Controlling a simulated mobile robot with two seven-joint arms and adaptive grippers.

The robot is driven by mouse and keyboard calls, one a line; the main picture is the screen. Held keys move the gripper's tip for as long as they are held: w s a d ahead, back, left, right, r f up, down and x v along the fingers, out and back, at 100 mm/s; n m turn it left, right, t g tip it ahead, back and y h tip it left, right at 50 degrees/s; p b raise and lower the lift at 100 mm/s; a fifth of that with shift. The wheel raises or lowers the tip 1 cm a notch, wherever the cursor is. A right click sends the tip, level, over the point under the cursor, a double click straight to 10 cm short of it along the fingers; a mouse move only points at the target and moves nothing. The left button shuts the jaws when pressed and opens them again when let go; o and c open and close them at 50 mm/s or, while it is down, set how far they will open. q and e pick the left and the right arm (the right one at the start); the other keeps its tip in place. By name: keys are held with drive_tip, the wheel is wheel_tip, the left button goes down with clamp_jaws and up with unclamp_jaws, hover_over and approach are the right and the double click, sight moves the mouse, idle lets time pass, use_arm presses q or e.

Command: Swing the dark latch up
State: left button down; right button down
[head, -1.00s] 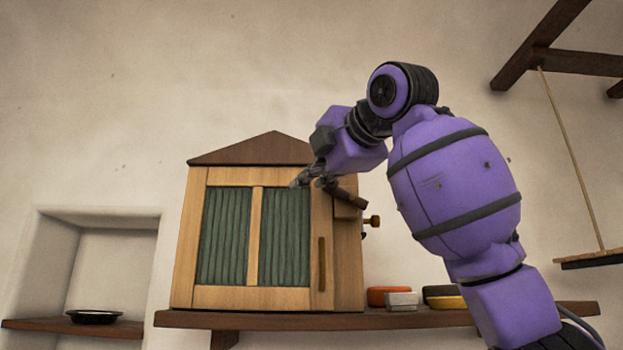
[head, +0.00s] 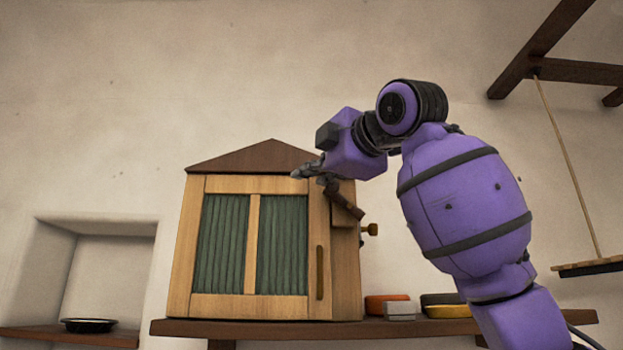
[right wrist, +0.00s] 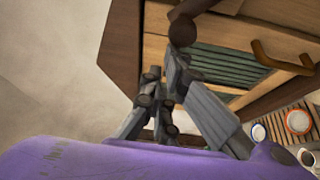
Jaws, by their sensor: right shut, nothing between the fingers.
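The dark latch (head: 344,199) is a brown bar on the upper right front of a wooden cabinet (head: 313,220). It slants down to the right across the frame. My right gripper (head: 302,173) is shut and empty at the cabinet's top front edge, just above and left of the latch's upper end. In the right wrist view the gripper's fingers (right wrist: 163,76) are close together, and a dark rod with a rounded end (right wrist: 183,30), seemingly the latch, lies just beyond them. Whether they touch is unclear. My left gripper is not in view.
A dark dish (head: 88,325) sits in the left niche.

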drive_tip(key=d+r+m+t, duration=0.3)
drive_tip(key=d+m, duration=0.2)
drive_tip(key=m, duration=0.2)
drive_tip(key=shift+r+m+t+h, duration=0.3)
drive_tip(key=shift+r+m+t, duration=0.05)
drive_tip(key=shift+m+t, duration=0.05)
drive_tip(key=shift+d, duration=0.1)
idle(0.5)
